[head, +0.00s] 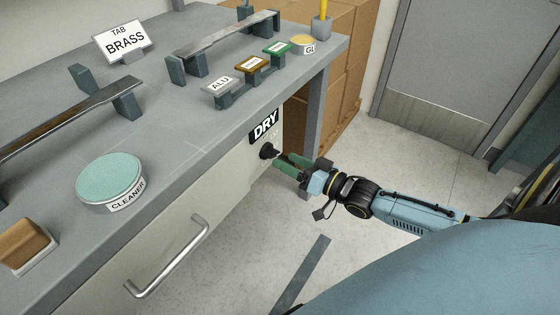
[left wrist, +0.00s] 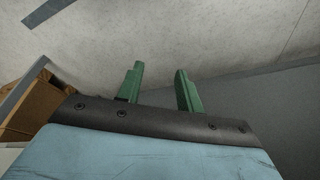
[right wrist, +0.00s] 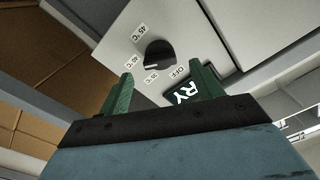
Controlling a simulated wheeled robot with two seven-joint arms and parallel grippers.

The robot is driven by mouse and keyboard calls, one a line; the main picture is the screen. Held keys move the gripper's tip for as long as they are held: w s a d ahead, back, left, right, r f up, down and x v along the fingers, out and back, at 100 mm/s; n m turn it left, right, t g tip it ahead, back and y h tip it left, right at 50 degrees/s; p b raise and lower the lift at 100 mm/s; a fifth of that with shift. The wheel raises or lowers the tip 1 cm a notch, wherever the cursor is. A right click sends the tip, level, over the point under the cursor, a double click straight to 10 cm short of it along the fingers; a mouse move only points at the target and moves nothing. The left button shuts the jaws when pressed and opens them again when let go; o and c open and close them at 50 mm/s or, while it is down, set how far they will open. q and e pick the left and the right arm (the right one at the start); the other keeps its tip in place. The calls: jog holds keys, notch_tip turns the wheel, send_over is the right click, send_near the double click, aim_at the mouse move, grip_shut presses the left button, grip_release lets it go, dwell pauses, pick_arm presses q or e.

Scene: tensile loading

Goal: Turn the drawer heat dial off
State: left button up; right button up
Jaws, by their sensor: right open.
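The black heat dial (head: 268,151) sits on the light drawer front below the DRY label (head: 264,125). In the right wrist view the dial (right wrist: 157,53) has marks for 45, 40 and 35 °C and OFF around it. Its white pointer line lies on the 40/35 °C side, away from OFF; I cannot tell which exactly. My right gripper (head: 283,163) is open, its green fingers just in front of the dial and apart from it. It also shows in the right wrist view (right wrist: 161,70). My left gripper (left wrist: 159,68) is open and empty over the floor, away from the dial.
The drawer handle (head: 170,257) juts out at lower left. Cardboard boxes (head: 345,70) stand behind the bench leg. The floor at right is mostly clear.

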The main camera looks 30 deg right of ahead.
aim_at(276, 155)
pick_arm(q)
jog(key=shift+d+b+v, duration=0.15)
jog(key=shift+b+v, duration=0.05)
jog(key=shift+v, duration=0.55)
jog(key=shift+d+b+v, duration=0.15)
jog(key=shift+b+v, duration=0.05)
jog(key=shift+v, duration=0.55)
pick_arm(e)
jog(key=shift+x, duration=1.7)
pick_arm(q)
jog(key=shift+w, duration=0.1)
pick_arm(e)
jog(key=shift+c, duration=0.3)
jog(key=c, duration=0.9)
pick_arm(q)
jog(key=shift+w, duration=0.1)
